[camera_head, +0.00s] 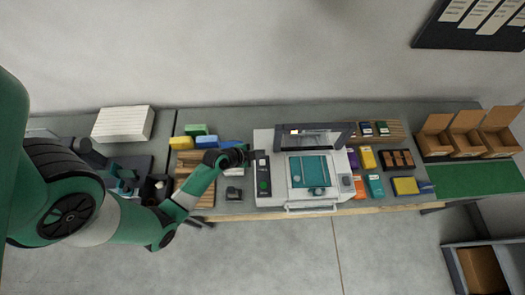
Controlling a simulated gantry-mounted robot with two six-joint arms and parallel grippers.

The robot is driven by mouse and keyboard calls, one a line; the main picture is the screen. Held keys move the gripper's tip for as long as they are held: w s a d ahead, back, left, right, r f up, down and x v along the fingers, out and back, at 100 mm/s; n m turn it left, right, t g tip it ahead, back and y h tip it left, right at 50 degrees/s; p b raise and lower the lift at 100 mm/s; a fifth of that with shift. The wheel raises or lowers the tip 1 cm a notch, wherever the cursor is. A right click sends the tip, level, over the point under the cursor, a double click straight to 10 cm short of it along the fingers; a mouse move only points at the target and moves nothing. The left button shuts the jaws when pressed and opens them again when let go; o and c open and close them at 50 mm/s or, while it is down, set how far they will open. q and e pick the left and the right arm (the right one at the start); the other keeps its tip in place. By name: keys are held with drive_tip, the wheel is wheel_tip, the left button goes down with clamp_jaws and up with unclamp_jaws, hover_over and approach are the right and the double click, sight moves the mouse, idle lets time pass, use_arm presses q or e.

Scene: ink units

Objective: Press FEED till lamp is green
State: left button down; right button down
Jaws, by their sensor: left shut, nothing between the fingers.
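A white machine (345,191) stands on the grey table, with a teal plate (309,171) in its middle. A dark control panel (262,174) runs along its left side. A green round spot (264,186) shows on the lower part of this panel; I cannot tell whether it is a lamp or a button. The FEED label is too small to read. My left gripper (245,155) is shut and empty, just left of the panel's upper end; contact cannot be told. My right gripper is out of view.
Yellow and blue blocks (207,141) lie left of the machine, with a small dark device (233,194) in front of them. Coloured cartons (375,186) and a dark tray (397,160) stand to the right. Open cardboard boxes (466,145) stand farther right.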

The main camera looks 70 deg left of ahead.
sight(260, 163)
use_arm(q)
wheel_tip(260, 163, down, 6)
drive_tip(key=b, duration=0.5)
idle(1.7)
drive_tip(key=shift+f+b, duration=0.4)
drive_tip(key=shift+f+b, duration=0.5)
drive_tip(key=shift+f, duration=0.05)
idle(0.6)
drive_tip(key=shift+r, duration=0.15)
drive_tip(key=shift+r+p, duration=0.8)
drive_tip(key=shift+p, duration=0.1)
drive_tip(key=shift+r, duration=0.1)
wheel_tip(260, 163, up, 5)
drive_tip(key=p, duration=0.4)
drive_tip(key=shift+p, duration=0.3)
